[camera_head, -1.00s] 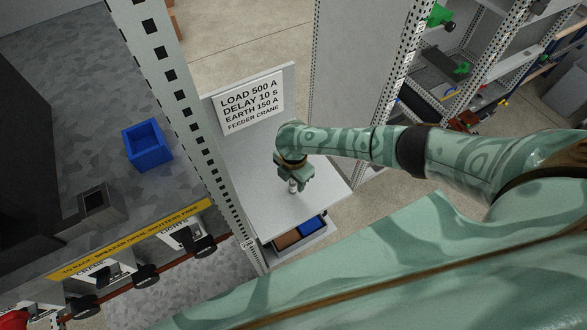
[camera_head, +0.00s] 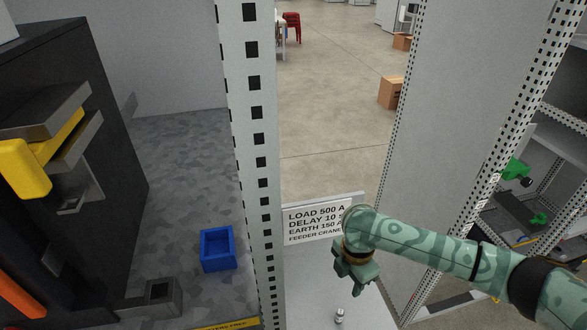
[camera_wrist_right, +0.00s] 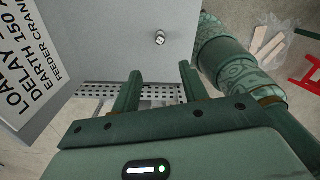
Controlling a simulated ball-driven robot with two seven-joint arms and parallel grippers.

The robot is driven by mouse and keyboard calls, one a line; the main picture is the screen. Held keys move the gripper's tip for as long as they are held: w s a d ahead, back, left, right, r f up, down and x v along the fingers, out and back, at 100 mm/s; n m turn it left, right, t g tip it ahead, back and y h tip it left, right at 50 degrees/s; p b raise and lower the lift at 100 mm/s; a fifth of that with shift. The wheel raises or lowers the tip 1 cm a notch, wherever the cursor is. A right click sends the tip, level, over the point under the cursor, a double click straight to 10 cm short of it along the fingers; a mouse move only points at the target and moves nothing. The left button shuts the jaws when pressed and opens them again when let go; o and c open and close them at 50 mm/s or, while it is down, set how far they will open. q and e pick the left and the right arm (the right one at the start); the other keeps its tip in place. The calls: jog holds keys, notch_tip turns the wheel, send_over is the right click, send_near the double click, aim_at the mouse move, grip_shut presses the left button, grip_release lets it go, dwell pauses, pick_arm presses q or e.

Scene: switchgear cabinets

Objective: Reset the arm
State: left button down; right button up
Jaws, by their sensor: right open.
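My right arm comes in from the right in the head view. Its green gripper (camera_head: 357,284) is over the pale shelf (camera_head: 300,305), near the label plate. In the right wrist view the gripper (camera_wrist_right: 160,82) shows two fingers well apart with nothing between them. A small silver cylinder (camera_head: 340,316) stands on the shelf, apart from the gripper. It also shows in the right wrist view (camera_wrist_right: 160,38), beyond the fingertips. My left gripper is not in view.
A label plate (camera_head: 312,222) reading "LOAD 500 A" stands at the shelf's back. A perforated post (camera_head: 256,130) separates the shelf from a cabinet bay with a blue bin (camera_head: 218,248). A grey panel (camera_head: 445,120) rises at right. Open floor lies behind.

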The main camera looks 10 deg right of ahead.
jog(key=s+a+r+m+t+y, duration=0.1)
jog(key=s+a+m+t+y, duration=0.25)
jog(key=s+a, duration=0.45)
jog(key=s+d+r+m+t+h, duration=0.1)
jog(key=s+d+r+m+h, duration=0.1)
jog(key=s+d+m+h, duration=0.3)
jog(key=d+r+m+t+h, duration=0.1)
jog(key=d+r+m, duration=0.15)
jog(key=d, duration=0.45)
jog(key=s+d+r+m+t+h, duration=0.1)
jog(key=s+d+m+t+h, duration=0.1)
jog(key=s+d+m, duration=0.3)
jog(key=s+a+f+g+y+b, duration=0.2)
jog(key=f+b, duration=0.6)
jog(key=f, duration=1.4)
jog(key=s+a+f+g+y+b, duration=0.15)
jog(key=f+b, duration=0.65)
jog(key=f, duration=1.4)
jog(key=s+f+m+g+b, duration=0.1)
jog(key=s+f+b, duration=0.5)
jog(key=s+f, duration=0.3)
jog(key=s+f+m+g+y+b, duration=0.1)
jog(key=s+f+g+b, duration=0.1)
jog(key=s+f+b, duration=0.3)
jog(key=s+f, duration=0.4)
jog(key=f, duration=0.7)
jog(key=shift+s+b, duration=0.3)
jog(key=shift+b, duration=0.1)
jog(key=shift+c, duration=0.3)
